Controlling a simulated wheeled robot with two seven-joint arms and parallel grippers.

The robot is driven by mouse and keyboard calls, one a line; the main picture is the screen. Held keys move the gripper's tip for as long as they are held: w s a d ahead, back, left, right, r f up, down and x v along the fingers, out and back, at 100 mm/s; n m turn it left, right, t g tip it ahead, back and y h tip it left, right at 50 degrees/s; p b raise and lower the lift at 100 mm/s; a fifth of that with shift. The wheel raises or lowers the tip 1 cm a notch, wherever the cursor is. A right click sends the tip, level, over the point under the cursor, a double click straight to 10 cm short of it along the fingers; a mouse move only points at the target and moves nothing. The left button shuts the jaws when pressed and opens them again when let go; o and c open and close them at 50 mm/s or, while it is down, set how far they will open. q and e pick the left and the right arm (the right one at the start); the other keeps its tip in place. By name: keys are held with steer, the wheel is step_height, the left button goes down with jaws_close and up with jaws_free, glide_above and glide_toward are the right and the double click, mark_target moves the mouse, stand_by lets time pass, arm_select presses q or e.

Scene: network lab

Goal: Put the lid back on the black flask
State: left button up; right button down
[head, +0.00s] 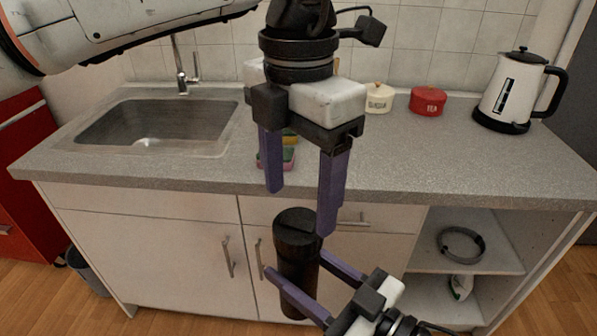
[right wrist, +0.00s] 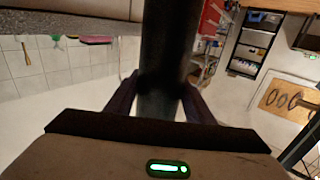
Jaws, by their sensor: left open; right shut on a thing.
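The black flask (head: 296,265) is upright in front of the counter, held in the air. My right gripper (head: 296,264) is shut on its body from the lower right, one finger on each side. In the right wrist view the dark flask (right wrist: 165,65) stands between the fingers. A dark, cap-like lid (head: 295,222) appears to sit on the flask's top; I cannot tell whether it is fully seated. My left gripper (head: 302,210) is open and empty, pointing down just above the lid. Its right finger overlaps the lid's right edge in the head view.
The grey counter (head: 400,165) lies behind, with a sink (head: 160,125) at left. Colourful sponges (head: 288,155) are partly hidden behind my left gripper. A cream canister (head: 379,98), a red tea canister (head: 428,101) and a kettle (head: 515,92) stand at the back. An open shelf (head: 465,262) is lower right.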

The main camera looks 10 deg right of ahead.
mark_target(299, 224)
arm_select(q)
steer(key=shift+f, duration=2.8)
steer(key=shift+c, duration=0.3)
steer(key=c, duration=1)
steer(key=o, duration=1.2)
steer(key=shift+o, duration=0.2)
step_height(299, 224, up, 12)
